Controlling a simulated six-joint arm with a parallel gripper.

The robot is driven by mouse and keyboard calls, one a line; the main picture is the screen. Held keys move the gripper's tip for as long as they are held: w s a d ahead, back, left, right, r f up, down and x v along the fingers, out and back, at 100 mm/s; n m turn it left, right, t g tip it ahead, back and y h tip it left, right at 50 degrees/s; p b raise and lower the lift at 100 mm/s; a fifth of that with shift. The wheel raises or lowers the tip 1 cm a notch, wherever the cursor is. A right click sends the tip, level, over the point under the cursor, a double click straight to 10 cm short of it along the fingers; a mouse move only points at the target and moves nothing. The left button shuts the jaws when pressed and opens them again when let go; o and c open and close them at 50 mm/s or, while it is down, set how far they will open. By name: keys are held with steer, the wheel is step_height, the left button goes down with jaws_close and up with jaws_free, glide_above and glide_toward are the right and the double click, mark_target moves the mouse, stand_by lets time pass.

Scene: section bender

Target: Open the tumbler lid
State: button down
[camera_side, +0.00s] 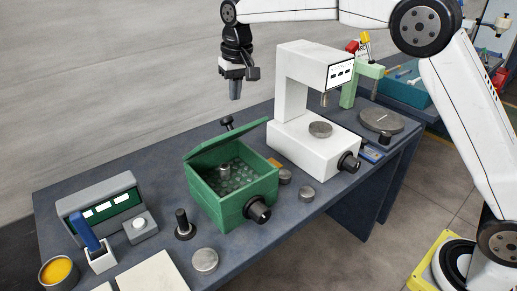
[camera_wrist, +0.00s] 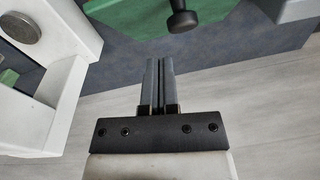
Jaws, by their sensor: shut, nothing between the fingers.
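The tumbler is a green box (camera_side: 232,208) on the bench in the side view, with a black knob (camera_side: 257,210) on its front. Its green lid (camera_side: 228,145) is raised and tilted at the back edge, so the speckled interior shows with a small metal cylinder (camera_side: 224,171) inside. A black lid handle (camera_side: 228,123) sticks out behind the lid. In the wrist view the green lid (camera_wrist: 135,15) and its dark handle (camera_wrist: 183,20) show at the top. My gripper (camera_side: 235,97) is shut and empty, above the lid handle and apart from it; its fingers (camera_wrist: 160,62) also show in the wrist view.
A white press (camera_side: 300,120) with a metal disc stands right of the tumbler. A grey panel unit (camera_side: 100,200), a blue-handled device (camera_side: 86,232) and a yellow-filled tin (camera_side: 58,272) are at the left. Metal discs (camera_side: 205,261) and a dark post (camera_side: 183,222) lie near the tumbler's front.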

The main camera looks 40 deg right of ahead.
steer(key=s+d+f, duration=0.3)
steer(key=s+f, duration=0.2)
steer(key=s, duration=0.4)
steer(key=s+d+f+t, duration=0.1)
steer(key=s+d+f, duration=0.2)
steer(key=s+f, duration=0.45)
steer(key=s+d+f, duration=0.3)
steer(key=s+d, duration=0.1)
steer(key=s, duration=0.7)
steer(key=w+a+f+m+g+y, duration=0.1)
steer(key=w+a+m+g+y, duration=0.2)
steer(key=m+y, duration=0.45)
steer(key=w+a+f+m+g+y, duration=0.1)
steer(key=w+a+m+y, duration=0.25)
steer(key=w+m, duration=0.45)
steer(key=w+d+r+m+t+y, duration=0.2)
steer(key=w+d+m+t+y, duration=0.3)
steer(key=m, duration=0.6)
steer(key=w+y, duration=0.2)
steer(key=y, duration=0.1)
steer(key=shift+w+d, duration=0.15)
steer(key=shift+d, duration=0.1)
